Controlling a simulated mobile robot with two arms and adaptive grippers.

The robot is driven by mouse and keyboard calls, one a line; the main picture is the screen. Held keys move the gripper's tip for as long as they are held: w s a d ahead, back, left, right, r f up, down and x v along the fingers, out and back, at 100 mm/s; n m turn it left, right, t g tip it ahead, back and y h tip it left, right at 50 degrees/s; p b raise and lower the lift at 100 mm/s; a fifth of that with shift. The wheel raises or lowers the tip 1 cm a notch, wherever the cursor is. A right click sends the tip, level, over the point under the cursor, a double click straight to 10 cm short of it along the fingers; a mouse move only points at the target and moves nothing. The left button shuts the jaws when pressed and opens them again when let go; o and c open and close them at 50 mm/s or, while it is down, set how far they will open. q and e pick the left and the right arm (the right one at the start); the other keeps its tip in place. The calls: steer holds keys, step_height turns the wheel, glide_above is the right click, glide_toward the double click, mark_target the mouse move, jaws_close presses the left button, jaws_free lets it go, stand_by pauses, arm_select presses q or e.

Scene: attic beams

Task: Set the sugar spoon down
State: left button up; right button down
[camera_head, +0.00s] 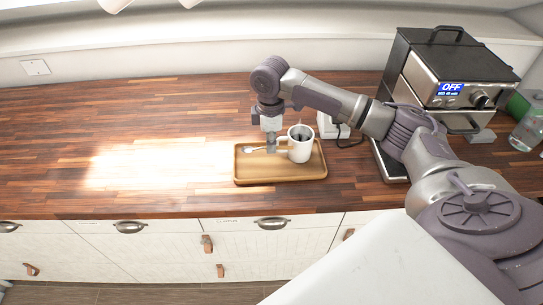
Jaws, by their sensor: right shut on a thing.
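The sugar spoon (254,149) is a small metal spoon lying low over the left part of a wooden tray (244,173). My right gripper (271,147) points down over the tray and is shut on the spoon's handle end. I cannot tell whether the spoon touches the tray. A white mug (299,150) stands upright on the tray, just right of the gripper, with dark contents or a dark item inside. My left gripper does not show.
A coffee machine (442,101) with an "OFF" display stands at the right. A small white device (332,126) sits behind the mug. A clear bottle (528,131) stands at the far right. The wooden counter (150,130) is clear to the left.

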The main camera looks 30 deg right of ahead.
mark_target(271, 166)
step_height(271, 166, down, 6)
steer(key=shift+f+p, duration=0.1)
steer(key=shift+p, duration=0.35)
steer(key=shift+f, duration=0.2)
steer(key=shift+f, duration=0.15)
steer(key=c, duration=1.2)
jaws_free()
step_height(271, 166, up, 12)
steer(key=b, duration=0.2)
steer(key=shift+a+r+b, duration=0.1)
steer(key=shift+r+b, duration=0.1)
steer(key=shift+b, duration=0.15)
steer(key=shift+f, duration=0.1)
